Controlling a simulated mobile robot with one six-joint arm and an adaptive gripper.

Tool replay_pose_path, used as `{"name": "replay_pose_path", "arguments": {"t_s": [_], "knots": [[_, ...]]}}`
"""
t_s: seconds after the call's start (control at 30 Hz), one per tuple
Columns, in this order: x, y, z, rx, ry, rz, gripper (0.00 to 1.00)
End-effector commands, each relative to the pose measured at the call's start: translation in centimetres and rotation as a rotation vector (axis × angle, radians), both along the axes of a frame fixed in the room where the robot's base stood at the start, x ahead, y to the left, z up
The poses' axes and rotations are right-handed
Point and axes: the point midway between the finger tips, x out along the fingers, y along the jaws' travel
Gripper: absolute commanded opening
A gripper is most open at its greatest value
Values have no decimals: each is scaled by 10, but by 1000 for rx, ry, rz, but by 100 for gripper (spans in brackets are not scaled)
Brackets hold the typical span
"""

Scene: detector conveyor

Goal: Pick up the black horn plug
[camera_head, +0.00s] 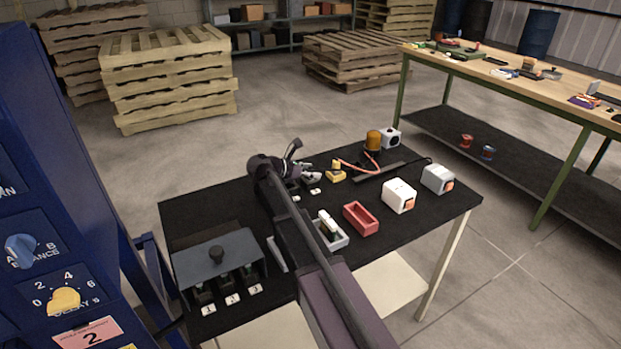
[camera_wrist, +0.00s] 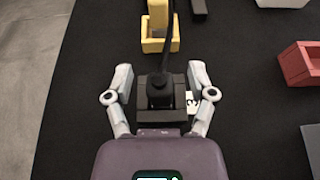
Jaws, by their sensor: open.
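The black horn plug (camera_wrist: 160,95) stands in the wrist view, a dark block with a round top and a black cable running away from it. My gripper (camera_wrist: 160,78) is open, with one finger on each side of the plug. A gap seems to show between each fingertip and the plug; I cannot tell whether either touches. In the head view my gripper (camera_head: 308,176) is low over the black table, and it and my arm largely hide the plug. A yellow connector block (camera_wrist: 158,38) stands just beyond the plug; it also shows in the head view (camera_head: 336,172).
White boxes (camera_head: 399,196) (camera_head: 437,179) stand at the right. An amber lamp (camera_head: 373,140) is at the back. A grey box (camera_head: 217,262) with numbered slots is front left.

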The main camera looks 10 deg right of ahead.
Motion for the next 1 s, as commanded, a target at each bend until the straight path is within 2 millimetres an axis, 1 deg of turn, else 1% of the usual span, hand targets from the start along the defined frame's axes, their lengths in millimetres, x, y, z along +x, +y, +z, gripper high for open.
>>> {"name": "replay_pose_path", "arguments": {"t_s": [0.17,0.2,0.27,0.3,0.37,0.4,0.43,0.8,1.0], "knots": [[0,0,0,0,0,-1,71],[0,-1,0,0,-1,-1,66],[0,-1,0,0,0,-2,48],[0,-1,0,0,0,-2,36],[0,-1,0,0,0,-2,18],[0,-1,0,0,-1,-1,6],[0,-1,0,0,-1,-1,0],[0,-1,0,0,-1,-1,0],[0,-1,5,0,-1,-1,0]]}}
